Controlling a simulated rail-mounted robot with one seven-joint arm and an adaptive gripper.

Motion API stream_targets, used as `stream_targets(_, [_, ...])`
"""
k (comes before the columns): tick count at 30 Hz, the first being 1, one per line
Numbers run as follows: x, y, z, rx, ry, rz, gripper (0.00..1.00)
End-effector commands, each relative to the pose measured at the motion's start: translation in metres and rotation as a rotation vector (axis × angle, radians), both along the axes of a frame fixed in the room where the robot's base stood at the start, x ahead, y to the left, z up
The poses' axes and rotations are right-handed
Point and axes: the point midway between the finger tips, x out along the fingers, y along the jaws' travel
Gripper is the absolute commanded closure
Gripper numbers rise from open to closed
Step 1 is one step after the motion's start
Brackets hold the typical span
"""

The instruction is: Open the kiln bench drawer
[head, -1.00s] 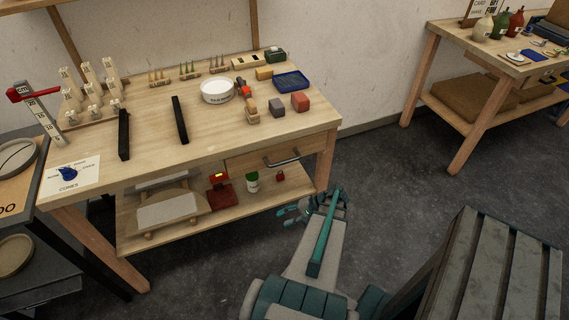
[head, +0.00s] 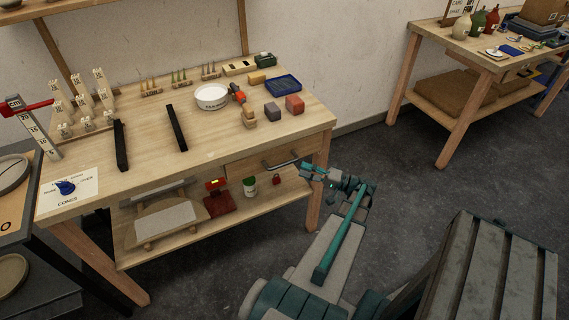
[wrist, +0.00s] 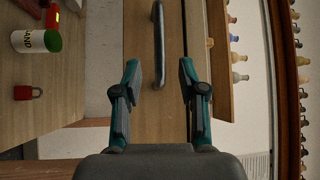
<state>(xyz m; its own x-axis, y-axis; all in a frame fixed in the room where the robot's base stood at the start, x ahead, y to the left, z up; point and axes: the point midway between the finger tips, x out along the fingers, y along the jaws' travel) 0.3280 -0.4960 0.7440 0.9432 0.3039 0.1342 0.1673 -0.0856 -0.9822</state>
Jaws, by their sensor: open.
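The kiln bench drawer (head: 245,166) is a wooden front under the right part of the bench top, and it looks shut. Its dark bar handle (head: 281,163) runs along the front. My gripper (head: 308,172) is at the right end of the drawer, close to the handle. In the wrist view the drawer front (wrist: 176,70) fills the middle, with the handle (wrist: 158,45) upright in the picture. My gripper (wrist: 160,78) is open there, its two teal fingers on either side of the handle's line.
The lower shelf holds a green-lidded jar (head: 249,187), a red padlock (head: 276,179) and a red box (head: 217,198). The bench's right front leg (head: 320,190) stands beside my arm. Another table (head: 455,60) is at the back right. The floor between is clear.

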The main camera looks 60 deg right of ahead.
Motion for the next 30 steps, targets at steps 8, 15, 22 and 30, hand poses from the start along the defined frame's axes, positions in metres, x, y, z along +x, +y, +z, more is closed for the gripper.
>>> stream_targets(8, [0.047,0.016,0.009,0.002,0.002,0.003,0.59])
stream_targets(15, [0.073,0.024,0.011,0.002,0.003,0.002,0.59])
stream_targets(22, [0.080,0.026,0.011,0.001,0.002,-0.001,0.59])
stream_targets(30, [0.080,0.026,0.011,0.002,0.004,0.000,0.72])
